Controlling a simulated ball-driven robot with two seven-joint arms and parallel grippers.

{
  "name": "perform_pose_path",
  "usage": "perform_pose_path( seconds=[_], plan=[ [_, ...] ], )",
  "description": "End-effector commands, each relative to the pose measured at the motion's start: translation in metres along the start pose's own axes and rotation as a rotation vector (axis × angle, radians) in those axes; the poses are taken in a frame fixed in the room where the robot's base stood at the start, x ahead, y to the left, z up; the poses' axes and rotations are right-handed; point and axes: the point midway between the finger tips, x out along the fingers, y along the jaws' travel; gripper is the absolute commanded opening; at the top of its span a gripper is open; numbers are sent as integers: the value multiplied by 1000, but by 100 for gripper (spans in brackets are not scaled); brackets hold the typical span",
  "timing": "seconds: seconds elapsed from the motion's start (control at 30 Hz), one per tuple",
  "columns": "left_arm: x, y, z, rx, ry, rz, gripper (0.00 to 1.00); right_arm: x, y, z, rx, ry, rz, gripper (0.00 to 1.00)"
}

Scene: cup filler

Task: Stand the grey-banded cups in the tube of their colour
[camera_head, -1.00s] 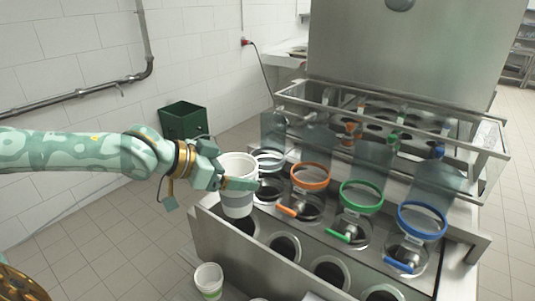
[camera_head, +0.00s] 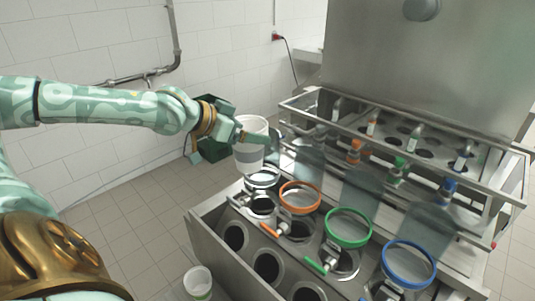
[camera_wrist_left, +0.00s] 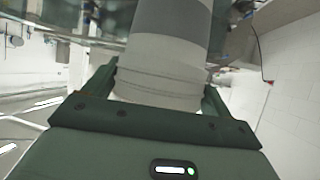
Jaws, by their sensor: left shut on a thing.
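A white cup with a grey band (camera_head: 249,158) is in my left gripper (camera_head: 250,137), whose fingers are shut on it. In the head view the cup appears upright, just above the white-ringed tube (camera_head: 262,186); the depth between them is hard to judge. In the left wrist view the cup (camera_wrist_left: 172,45) fills the space between the fingers, with its grey band showing. To the right stand an orange-ringed tube (camera_head: 284,199), a green-ringed tube (camera_head: 330,226) and a blue-ringed tube (camera_head: 387,265). My right gripper is out of view.
Another white cup (camera_head: 198,283) is low at the bottom edge, its lower part cut off. Dark round holes line the steel counter's front (camera_head: 205,222). A framed rack with coloured nozzles (camera_head: 355,151) stands behind the tubes.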

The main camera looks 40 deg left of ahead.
Motion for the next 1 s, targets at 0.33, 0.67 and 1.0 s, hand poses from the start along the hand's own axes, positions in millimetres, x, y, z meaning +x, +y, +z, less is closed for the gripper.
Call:
perform_pose_path(
  seconds=[0.33, 0.67, 1.0],
  plan=[
    [73, -42, 14, -10, 3, 4, 62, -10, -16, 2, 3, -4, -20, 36],
    [106, -60, 32, -4, 1, 1, 62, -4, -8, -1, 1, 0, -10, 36],
    [124, -62, 61, 0, 0, 0, 62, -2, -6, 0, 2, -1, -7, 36]
  ],
)
